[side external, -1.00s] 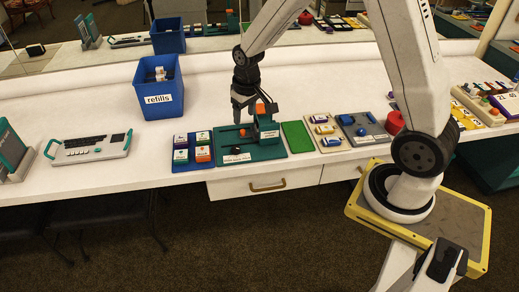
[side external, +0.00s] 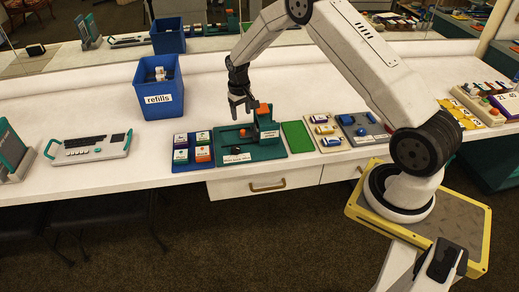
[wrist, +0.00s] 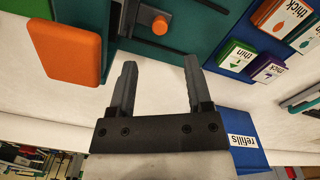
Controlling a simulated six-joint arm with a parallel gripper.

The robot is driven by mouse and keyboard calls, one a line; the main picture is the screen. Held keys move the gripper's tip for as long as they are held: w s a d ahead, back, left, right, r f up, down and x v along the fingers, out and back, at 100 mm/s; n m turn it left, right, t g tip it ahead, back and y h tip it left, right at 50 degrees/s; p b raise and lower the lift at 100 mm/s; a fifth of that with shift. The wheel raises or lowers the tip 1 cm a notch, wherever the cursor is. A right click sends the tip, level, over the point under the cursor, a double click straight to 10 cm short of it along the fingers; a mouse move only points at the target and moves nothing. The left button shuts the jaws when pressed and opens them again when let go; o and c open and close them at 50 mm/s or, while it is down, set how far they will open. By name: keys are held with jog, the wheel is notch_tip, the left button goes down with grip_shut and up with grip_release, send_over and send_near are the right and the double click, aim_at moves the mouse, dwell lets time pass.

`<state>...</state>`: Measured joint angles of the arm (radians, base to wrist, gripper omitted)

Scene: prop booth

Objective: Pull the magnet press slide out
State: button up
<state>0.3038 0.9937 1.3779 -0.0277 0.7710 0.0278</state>
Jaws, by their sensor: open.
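The magnet press is a teal block with an orange top part (side external: 264,109) on a teal base (side external: 270,150), in the middle of the white counter. In the wrist view its big orange part (wrist: 65,45) is at the upper left. A small orange knob (wrist: 160,25) sits on the dark slide (wrist: 150,48) at the top. My gripper (side external: 241,112) is open and empty above the press base, apart from the knob. In the wrist view, the gap between my fingertips (wrist: 160,62) points toward the knob.
A blue tray of labelled packs (side external: 192,148) lies left of the press, a green mat (side external: 298,134) to its right. A blue refills bin (side external: 159,100) stands behind at left. A keyboard-like panel (side external: 90,150) lies further left. Counter between them is clear.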

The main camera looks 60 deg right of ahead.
aim_at(243, 130)
jog(key=shift+f, duration=0.1)
jog(key=shift+f, duration=3.75)
grip_shut()
